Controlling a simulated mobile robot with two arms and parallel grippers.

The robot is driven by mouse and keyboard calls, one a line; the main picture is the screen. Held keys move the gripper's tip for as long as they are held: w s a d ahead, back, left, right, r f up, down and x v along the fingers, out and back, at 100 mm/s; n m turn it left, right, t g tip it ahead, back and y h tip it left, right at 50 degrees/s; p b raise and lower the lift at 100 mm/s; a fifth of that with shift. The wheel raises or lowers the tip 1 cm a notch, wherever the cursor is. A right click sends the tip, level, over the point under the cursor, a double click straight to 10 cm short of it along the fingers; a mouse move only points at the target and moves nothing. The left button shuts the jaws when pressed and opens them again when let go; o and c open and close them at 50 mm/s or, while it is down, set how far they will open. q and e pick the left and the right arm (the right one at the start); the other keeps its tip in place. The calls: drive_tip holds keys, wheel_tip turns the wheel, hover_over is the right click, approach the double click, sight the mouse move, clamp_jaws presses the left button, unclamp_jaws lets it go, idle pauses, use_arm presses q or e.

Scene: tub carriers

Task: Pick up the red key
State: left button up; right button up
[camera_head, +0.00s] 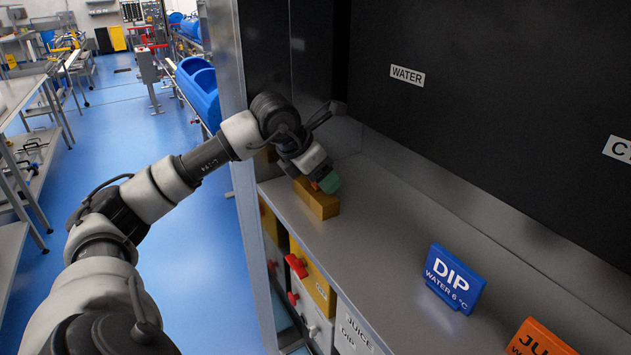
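My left arm reaches in from the left over the grey metal shelf (395,225). My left gripper (327,181) points down at a yellow block (318,204) at the shelf's left end. A green fingertip shows at or just above the block. A small red-orange bit (314,185) shows between the gripper and the block; it may be the red key, but most of it is hidden. I cannot tell whether the fingers are open or closed around it. My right gripper is out of view.
A blue DIP sign (453,279) and an orange sign (540,340) stand on the shelf to the right. Below the front edge are yellow and grey drawer fronts with red handles (296,266). A metal post (250,180) borders the shelf's left. The shelf's middle is clear.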

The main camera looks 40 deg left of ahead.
use_arm(q)
drive_tip(key=c, duration=1)
drive_tip(key=shift+o, duration=0.2)
drive_tip(key=shift+r, duration=0.1)
